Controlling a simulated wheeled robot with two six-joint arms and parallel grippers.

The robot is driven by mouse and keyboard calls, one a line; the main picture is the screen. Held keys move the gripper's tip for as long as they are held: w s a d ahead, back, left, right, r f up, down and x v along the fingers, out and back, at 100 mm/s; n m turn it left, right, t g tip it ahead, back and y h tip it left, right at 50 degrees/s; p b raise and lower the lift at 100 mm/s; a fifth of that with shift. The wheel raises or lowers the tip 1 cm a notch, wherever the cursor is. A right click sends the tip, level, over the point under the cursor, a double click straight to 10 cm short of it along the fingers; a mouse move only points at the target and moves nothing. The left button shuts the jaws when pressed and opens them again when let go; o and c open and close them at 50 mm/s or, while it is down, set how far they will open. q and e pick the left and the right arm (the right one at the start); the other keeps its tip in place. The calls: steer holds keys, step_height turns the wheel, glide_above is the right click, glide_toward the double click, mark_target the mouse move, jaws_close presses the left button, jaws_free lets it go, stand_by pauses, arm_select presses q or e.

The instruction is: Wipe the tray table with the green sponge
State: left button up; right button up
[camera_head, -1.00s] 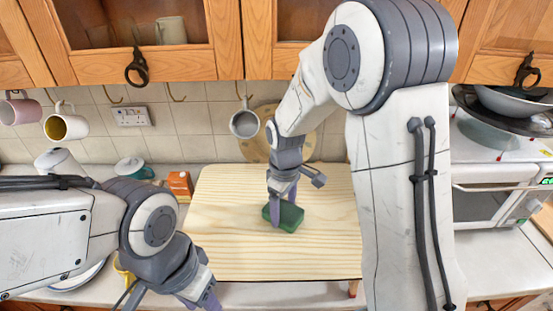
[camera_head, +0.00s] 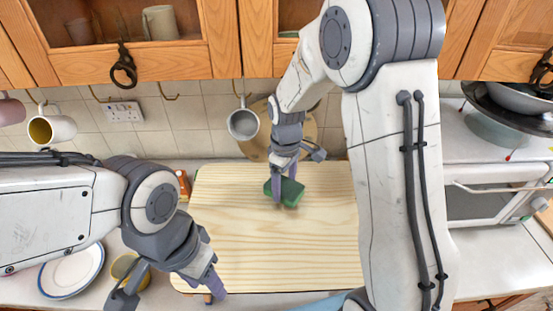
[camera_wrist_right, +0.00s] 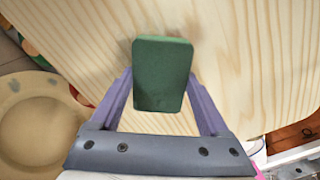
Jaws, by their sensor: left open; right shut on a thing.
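The tray table (camera_head: 250,255) has a pale wooden top and stands in front of the counter. The green sponge (camera_head: 291,190) is at the far middle part of its top; it also shows in the right wrist view (camera_wrist_right: 162,75). My right gripper (camera_head: 281,188) is shut on the sponge, with a finger on each side, pointing down. Whether the sponge touches the wood is hard to tell. My left gripper (camera_head: 205,290) is open and empty at the table's near left corner.
A white plate (camera_head: 72,272) and a yellow mug (camera_head: 124,266) are at the left. A grey mug (camera_head: 243,123) hangs on the wall above a round board (camera_head: 308,132). A white oven (camera_head: 490,195) stands at the right. Most of the tabletop is bare.

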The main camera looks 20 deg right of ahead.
steer(key=shift+s+r+p, duration=0.2)
steer(key=shift+r+p, duration=0.15)
steer(key=shift+r, duration=0.6)
steer(key=shift+w+r+p, duration=0.2)
steer(key=shift+r+p, duration=0.45)
steer(key=shift+s+r+p, duration=0.1)
steer(key=shift+r+p, duration=0.5)
steer(key=shift+r, duration=0.2)
steer(key=shift+r+p, duration=0.65)
steer(key=shift+r, duration=0.4)
arm_select(q)
steer(key=r, duration=0.5)
steer(key=shift+s+d+r, duration=0.1)
steer(key=shift+d+r, duration=0.15)
steer(key=shift+r, duration=0.15)
arm_select(e)
steer(key=shift+f, duration=0.1)
